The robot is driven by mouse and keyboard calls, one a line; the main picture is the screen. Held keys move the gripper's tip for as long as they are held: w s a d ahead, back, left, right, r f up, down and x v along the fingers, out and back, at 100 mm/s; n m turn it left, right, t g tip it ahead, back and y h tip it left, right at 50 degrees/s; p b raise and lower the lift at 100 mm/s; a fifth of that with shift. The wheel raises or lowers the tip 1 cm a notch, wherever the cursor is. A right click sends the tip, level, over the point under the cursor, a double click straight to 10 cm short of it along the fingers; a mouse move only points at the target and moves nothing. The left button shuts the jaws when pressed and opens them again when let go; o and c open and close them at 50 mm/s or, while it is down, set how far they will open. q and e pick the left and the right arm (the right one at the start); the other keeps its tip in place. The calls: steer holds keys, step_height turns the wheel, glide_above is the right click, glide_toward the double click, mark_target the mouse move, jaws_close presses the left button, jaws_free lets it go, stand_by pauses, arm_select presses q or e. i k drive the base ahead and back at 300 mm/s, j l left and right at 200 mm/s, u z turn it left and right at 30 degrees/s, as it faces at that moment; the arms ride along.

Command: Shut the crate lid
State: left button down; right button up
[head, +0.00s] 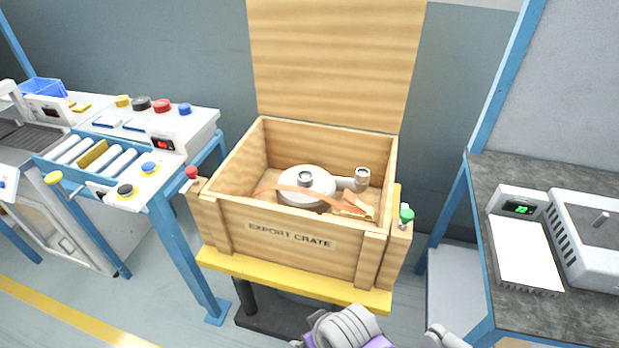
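A wooden crate (290,238) marked "EXPORT CRATE" stands on a yellow platform (300,282) in the middle of the head view. Its wooden lid (335,60) is raised upright at the back edge, and its top runs out of the picture. Inside the crate lies a round grey blower (303,183) with a pipe stub at its right. An orange strap lies across it. Neither of my grippers can be made out. Only parts of my own body show at the bottom edge.
A red button (191,173) is on a post at the crate's left and a green button (406,214) on one at its right. A blue-framed roller bench (155,150) stands at left. A dark-topped bench (510,310) with a scale stands at right.

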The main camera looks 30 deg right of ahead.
mark_target(349, 63)
steer(key=i+l+z, duration=0.15)
steer(key=z, duration=0.2)
steer(key=i+l+z, duration=0.1)
steer(key=z, duration=0.3)
steer(key=i+z, duration=0.35)
steer(key=k+l, duration=0.05)
steer(key=k, duration=0.05)
